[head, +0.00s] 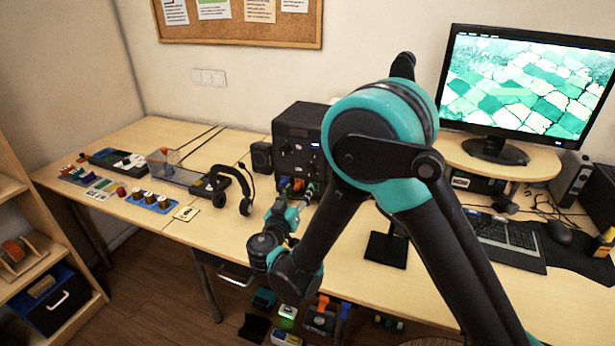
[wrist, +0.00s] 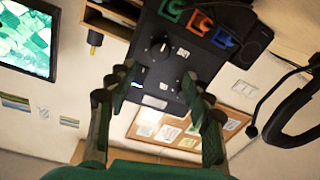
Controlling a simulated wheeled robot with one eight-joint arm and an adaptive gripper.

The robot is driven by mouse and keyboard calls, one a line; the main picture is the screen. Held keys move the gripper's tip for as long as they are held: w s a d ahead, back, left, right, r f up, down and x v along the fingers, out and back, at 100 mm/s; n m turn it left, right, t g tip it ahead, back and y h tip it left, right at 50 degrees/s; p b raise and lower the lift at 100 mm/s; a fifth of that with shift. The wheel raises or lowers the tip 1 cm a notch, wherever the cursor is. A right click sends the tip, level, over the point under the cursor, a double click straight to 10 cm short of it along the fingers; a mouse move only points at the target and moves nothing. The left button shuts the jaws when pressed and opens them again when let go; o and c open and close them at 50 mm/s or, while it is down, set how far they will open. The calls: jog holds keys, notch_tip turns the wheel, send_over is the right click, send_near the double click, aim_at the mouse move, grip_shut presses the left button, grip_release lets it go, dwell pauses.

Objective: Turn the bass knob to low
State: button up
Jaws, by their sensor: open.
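A black box with knobs (head: 291,124) stands on the desk against the wall; its face also shows, upside down, in the wrist view (wrist: 150,92). A round black knob (wrist: 160,48) with a pale mark sits on that face. Which knob is the bass one cannot be read, nor can its setting. My gripper (wrist: 158,73) is open, its two fingers spread in front of the box face with nothing clearly held between them. The right finger covers part of the face. In the head view my wrist is low in front of the box, and my arm hides the box's right side.
Green, orange and blue connectors (wrist: 200,22) sit along one edge of the box. A small speaker (head: 261,158) stands beside the box. A monitor (head: 525,85) is at right.

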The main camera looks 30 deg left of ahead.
jog(key=w+a, duration=0.1)
jog(key=w, duration=0.8)
jog(key=shift+a, duration=0.3)
jog(key=c, duration=1.2)
jog(key=shift+o, duration=0.2)
jog(key=shift+n, duration=0.3)
jog(key=n, duration=1.1)
jog(key=n+h, duration=0.1)
jog(key=n, duration=1)
jog(key=shift+s+a+h, duration=0.1)
jog(key=shift+a+h, duration=0.1)
jog(key=shift+h, duration=0.1)
